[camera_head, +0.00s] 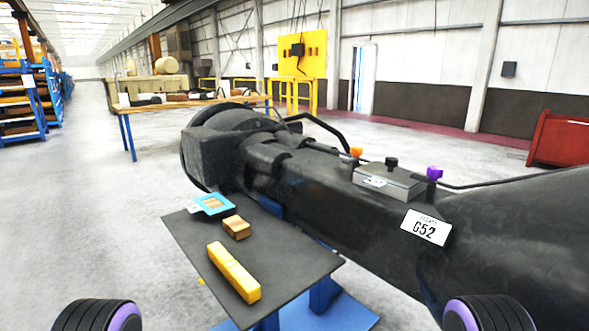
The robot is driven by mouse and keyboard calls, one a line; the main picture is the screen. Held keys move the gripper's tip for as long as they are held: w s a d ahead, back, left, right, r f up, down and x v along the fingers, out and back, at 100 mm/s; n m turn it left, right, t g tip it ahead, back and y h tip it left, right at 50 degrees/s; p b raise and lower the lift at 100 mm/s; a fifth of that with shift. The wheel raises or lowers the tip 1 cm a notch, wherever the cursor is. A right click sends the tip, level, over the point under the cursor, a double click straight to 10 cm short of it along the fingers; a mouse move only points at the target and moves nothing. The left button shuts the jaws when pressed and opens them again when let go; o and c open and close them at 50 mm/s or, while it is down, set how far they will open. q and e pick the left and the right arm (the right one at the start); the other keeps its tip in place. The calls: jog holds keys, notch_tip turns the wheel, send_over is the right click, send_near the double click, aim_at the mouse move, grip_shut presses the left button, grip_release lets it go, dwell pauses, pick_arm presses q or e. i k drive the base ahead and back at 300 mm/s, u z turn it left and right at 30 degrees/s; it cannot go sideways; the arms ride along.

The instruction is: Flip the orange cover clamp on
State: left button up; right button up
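The orange cover clamp (356,151) is a small orange piece at the far left corner of a grey cover box (400,187) on top of the large black casting (330,190). It is too small to tell whether it is flipped on or off. A black knob (391,163) stands at the box's back edge, and a purple clamp (434,173) stands at its right end. Only rounded black parts of my arms with purple rings show at the bottom left and bottom right. Neither gripper's fingers are in view, and nothing of mine touches the clamp.
A dark side table (284,250) before the casting holds a yellow bar (234,272), a brown block (236,227) and a blue frame (213,204). A white "G52" label (426,227) is on the casting. A workbench (190,103) stands behind; floor at left is clear.

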aim_at(357, 151)
jog(key=u, duration=1.35)
jog(key=k, duration=0.35)
jog(key=z, duration=1)
